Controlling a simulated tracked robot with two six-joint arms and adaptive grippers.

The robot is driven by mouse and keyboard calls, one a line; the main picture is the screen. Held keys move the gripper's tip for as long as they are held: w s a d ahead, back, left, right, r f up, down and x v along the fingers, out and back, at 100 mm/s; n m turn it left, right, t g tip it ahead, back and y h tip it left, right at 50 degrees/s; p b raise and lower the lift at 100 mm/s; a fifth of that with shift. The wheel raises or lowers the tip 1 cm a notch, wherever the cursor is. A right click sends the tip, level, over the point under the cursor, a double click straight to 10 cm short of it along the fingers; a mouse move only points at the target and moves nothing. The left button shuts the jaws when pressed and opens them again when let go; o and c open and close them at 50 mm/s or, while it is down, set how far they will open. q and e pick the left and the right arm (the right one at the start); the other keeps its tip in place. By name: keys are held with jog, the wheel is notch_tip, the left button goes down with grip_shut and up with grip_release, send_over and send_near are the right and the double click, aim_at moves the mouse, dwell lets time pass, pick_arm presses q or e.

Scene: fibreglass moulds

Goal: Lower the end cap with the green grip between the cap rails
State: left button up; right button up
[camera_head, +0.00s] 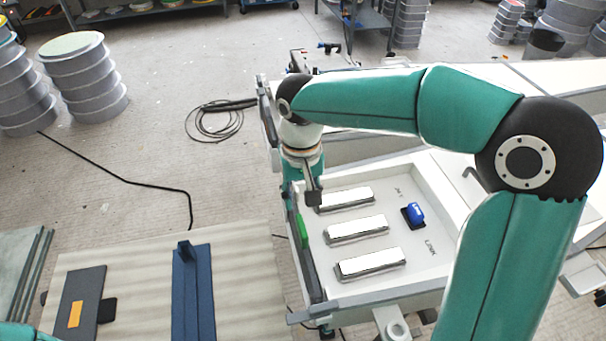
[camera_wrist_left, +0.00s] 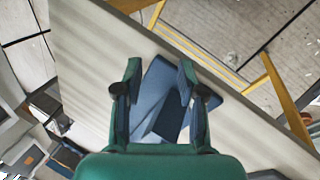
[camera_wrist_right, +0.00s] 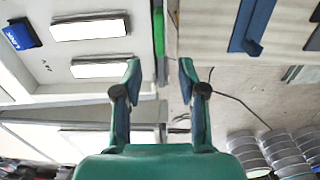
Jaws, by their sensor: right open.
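A green grip (camera_head: 302,231) shows at the left end of the white mould (camera_head: 405,285), beside a dark upright strip (camera_head: 308,262). In the right wrist view it appears as a narrow green bar (camera_wrist_right: 159,40) along the mould's edge. I cannot make out the end cap's body or the cap rails, or whether the cap sits between them. My right gripper (camera_wrist_right: 160,72) is open and empty, at the far end of that edge, apart from the grip. My left gripper (camera_wrist_left: 160,72) is open above a blue angled piece (camera_wrist_left: 160,105) on the bench.
Inside the mould lie several bright bars (camera_head: 357,229) and a blue block (camera_head: 415,212). The bench (camera_head: 140,262) at lower left holds the blue angled piece (camera_head: 192,290) and a dark plate with an orange label (camera_head: 75,314). Grey drums (camera_head: 85,75) stand on the floor.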

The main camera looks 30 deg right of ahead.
notch_tip(320, 180, up, 6)
dwell(0.8)
